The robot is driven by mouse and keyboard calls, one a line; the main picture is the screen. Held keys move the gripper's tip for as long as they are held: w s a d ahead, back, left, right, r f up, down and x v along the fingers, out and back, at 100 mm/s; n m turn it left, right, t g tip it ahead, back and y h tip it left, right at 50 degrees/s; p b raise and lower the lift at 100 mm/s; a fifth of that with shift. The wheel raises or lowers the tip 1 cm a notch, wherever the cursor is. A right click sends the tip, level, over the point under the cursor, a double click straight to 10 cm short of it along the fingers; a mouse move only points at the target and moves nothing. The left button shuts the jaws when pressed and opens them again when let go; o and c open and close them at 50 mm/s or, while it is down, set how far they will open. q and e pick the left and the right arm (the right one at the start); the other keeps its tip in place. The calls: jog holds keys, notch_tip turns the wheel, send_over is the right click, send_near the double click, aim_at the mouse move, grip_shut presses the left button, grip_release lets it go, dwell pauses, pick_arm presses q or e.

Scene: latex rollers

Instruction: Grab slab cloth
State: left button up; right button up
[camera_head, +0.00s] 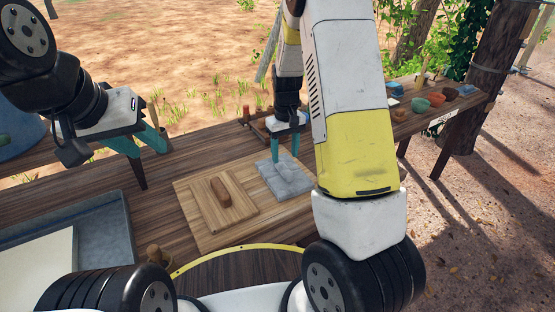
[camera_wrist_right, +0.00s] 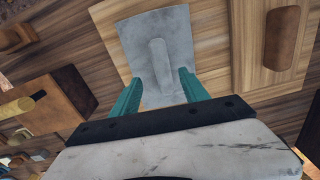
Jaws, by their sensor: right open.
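The slab cloth (camera_head: 285,182) is a grey square lying flat on the right part of a light wooden board. In the right wrist view the grey cloth (camera_wrist_right: 139,35) has a raised ridge along its middle. My right gripper (camera_head: 284,158) is open over the far part of the cloth, pointing down. In the wrist view its teal fingers (camera_wrist_right: 160,76) stand on either side of the ridge's near end; I cannot tell whether they touch the cloth. My left gripper (camera_head: 150,150) is open and empty over the left part of the table, away from the cloth.
The light wooden board (camera_head: 265,220) also bears a smaller square board (camera_head: 203,213) with a brown handle (camera_head: 220,192), left of the cloth. A grey tray (camera_head: 107,232) is at the left. A wooden tool rack (camera_head: 257,126) stands behind my right gripper. Coloured bowls (camera_head: 437,99) are at the far right.

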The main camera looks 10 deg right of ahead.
aim_at(283, 166)
jog(key=f, duration=0.5)
jog(key=shift+a+f, duration=0.2)
jog(key=shift+f, duration=0.15)
grip_shut()
